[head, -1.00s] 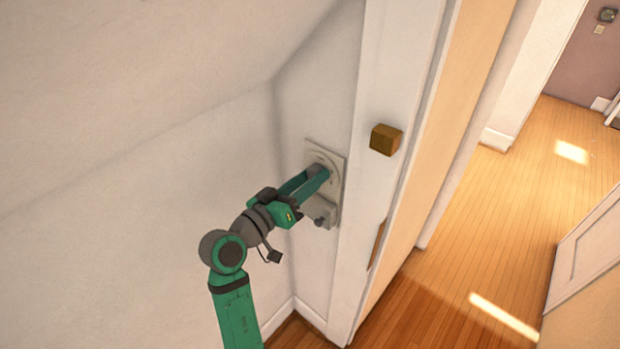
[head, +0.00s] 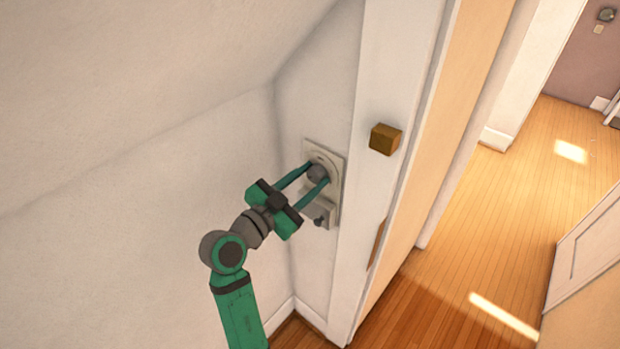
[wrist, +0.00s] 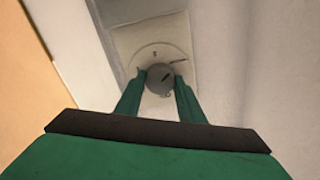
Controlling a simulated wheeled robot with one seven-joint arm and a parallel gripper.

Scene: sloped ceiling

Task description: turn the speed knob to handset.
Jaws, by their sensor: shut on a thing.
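The speed knob (head: 317,173) is a round grey knob on a pale wall plate (head: 337,160) beside the door frame. In the wrist view the knob (wrist: 158,79) shows a dark mark on its face, and a dial with small marks surrounds it on the plate (wrist: 150,38). The marks are too small to read. My gripper (head: 318,175) is shut on the knob, with one green finger on each side; the fingers (wrist: 159,80) also show in the wrist view.
A grey box with a small dark knob (head: 320,220) sits just below the fingers on the same plate. A brass-brown block (head: 385,139) sticks out from the white door frame to the right. The sloped ceiling (head: 130,90) lies to the left.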

